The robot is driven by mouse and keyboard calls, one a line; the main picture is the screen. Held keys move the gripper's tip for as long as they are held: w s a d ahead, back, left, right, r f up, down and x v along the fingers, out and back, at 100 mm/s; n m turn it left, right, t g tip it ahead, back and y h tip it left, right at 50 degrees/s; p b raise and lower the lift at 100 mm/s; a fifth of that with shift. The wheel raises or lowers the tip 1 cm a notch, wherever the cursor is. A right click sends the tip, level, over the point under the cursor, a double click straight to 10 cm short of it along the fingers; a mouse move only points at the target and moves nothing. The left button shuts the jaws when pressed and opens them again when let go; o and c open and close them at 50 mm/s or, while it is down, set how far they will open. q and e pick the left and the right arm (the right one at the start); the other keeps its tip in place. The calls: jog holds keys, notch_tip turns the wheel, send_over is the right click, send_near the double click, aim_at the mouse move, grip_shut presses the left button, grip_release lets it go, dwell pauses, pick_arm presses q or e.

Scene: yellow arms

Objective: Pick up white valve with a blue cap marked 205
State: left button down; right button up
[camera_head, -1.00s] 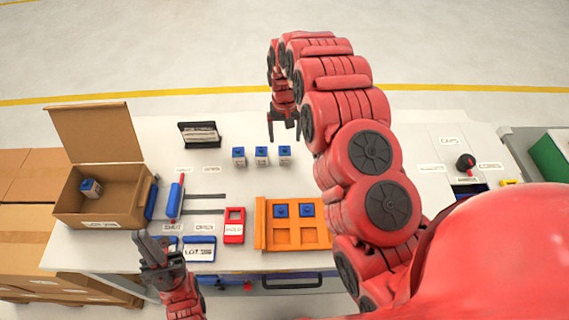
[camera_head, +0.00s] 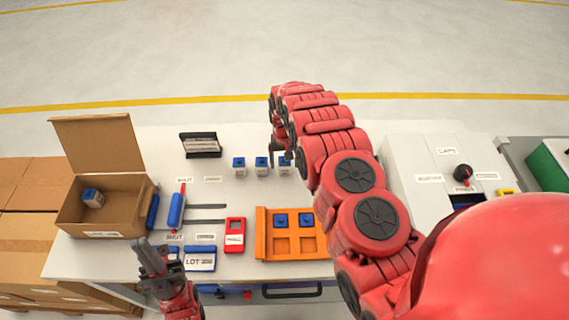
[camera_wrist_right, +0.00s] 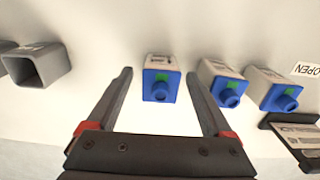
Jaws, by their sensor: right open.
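Three white valves with blue caps stand in a row on the white table: a left one (camera_head: 239,168), a middle one (camera_head: 262,168) and a right one (camera_head: 285,170). Their numbers are too small to read. My right gripper (camera_wrist_right: 160,76) is open and points down at the right valve, which lies between its fingertips in the right wrist view (camera_wrist_right: 160,88); both fingers look apart from it. The other two valves (camera_wrist_right: 226,84) (camera_wrist_right: 273,89) stand beside it there. My left gripper (camera_head: 152,257) hangs at the front left edge, holding nothing visible.
An orange tray (camera_head: 262,235) holds two blue-capped pieces. An open cardboard box (camera_head: 130,215) at the left holds another. A black rack (camera_head: 200,145) stands behind. A grey square tube (camera_wrist_right: 35,66) shows in the wrist view. A red device (camera_head: 235,233) lies left of the tray.

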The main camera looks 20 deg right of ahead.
grip_shut()
dwell(0.3)
